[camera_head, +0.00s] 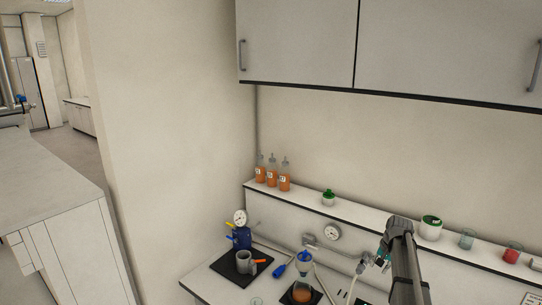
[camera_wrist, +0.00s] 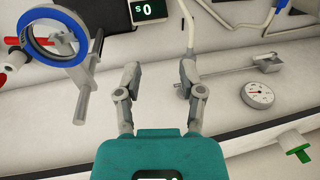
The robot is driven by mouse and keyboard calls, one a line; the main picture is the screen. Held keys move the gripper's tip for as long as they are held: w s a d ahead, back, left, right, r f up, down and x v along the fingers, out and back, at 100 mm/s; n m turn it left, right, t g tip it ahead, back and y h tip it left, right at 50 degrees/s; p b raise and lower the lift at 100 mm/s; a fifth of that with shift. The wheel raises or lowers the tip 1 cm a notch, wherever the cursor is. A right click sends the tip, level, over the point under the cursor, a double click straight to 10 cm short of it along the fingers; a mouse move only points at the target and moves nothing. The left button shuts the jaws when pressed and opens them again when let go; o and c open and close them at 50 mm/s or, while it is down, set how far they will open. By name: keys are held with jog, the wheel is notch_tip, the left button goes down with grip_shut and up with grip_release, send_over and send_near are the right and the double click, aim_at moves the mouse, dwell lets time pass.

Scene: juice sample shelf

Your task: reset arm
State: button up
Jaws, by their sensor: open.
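My gripper (camera_wrist: 158,78) is open in the wrist view, its two grey fingers spread with nothing between them. A pale wall and ledge lie behind the fingers, beyond a clear gap. In the head view my gripper (camera_head: 374,258) hangs at the end of my dark arm at the lower right, above the bench and in front of the shelf (camera_head: 365,218). My arm partly hides the bench and shelf front there, and the fingertips are small and hard to make out.
A flask (camera_head: 302,292) and blue pump (camera_head: 242,238) stand on the bench. Wall cabinets (camera_head: 440,45) hang above. The wrist view shows a blue ring (camera_wrist: 84,54) and gauge (camera_wrist: 257,95).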

jog(key=s+a+f+n+h+b, duration=0.1)
jog(key=s+a+f+n+b, duration=0.2)
jog(key=s+a+f+b, duration=0.6)
jog(key=s+a+f+n+g+b, duration=0.1)
jog(key=s+a+f+n+b, duration=0.3)
jog(key=s+a+f+b, duration=0.5)
jog(key=s+a+f, duration=0.1)
jog(key=s+a, duration=0.3)
jog(key=s, duration=0.2)
jog(key=shift+s+a+h+b, duration=0.2)
jog(key=shift+h+b, duration=0.2)
